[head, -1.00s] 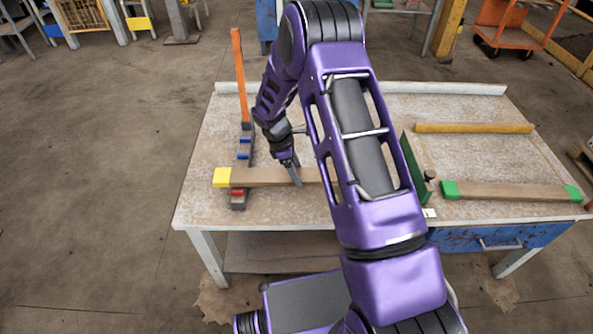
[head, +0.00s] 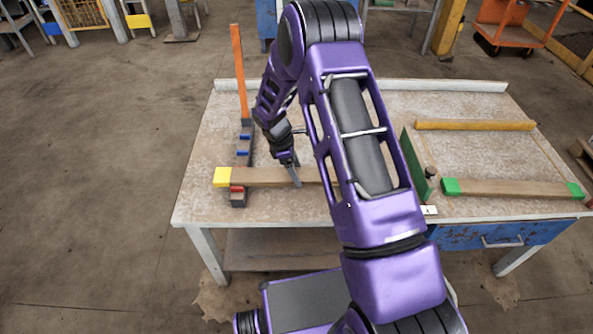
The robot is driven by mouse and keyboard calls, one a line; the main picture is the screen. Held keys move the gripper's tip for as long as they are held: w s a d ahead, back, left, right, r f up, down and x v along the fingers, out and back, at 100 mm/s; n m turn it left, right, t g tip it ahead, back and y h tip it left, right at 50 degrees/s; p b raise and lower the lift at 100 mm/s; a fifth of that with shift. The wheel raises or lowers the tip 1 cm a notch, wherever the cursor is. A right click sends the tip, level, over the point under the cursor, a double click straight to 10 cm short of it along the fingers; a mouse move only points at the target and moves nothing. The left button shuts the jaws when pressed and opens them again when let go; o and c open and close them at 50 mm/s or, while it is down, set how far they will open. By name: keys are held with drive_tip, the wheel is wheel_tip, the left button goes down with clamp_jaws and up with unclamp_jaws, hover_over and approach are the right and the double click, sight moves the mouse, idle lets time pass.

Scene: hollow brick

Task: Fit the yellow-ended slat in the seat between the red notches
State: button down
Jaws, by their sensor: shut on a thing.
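The yellow-ended slat is a brown wooden bar (head: 257,176) with a yellow block end (head: 222,177) at its left. It lies level across the dark notched rack (head: 239,202) at the table's left. The red notch mark (head: 237,189) shows just in front of the slat, close to the yellow end. Whether the slat is down in the seat or just above it, I cannot tell. My gripper (head: 296,178) points down and is shut on the slat, right of the rack. My arm hides the slat's right part and far end.
At right are a green upright plate (head: 416,165), a green-ended slat (head: 510,189) and a yellow bar (head: 475,126). The table's front left is clear.

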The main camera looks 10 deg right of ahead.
unclamp_jaws()
drive_tip(key=p+v, duration=0.2)
drive_tip(key=v, duration=1.5)
drive_tip(key=shift+r, duration=0.3)
drive_tip(key=shift+w, duration=0.1)
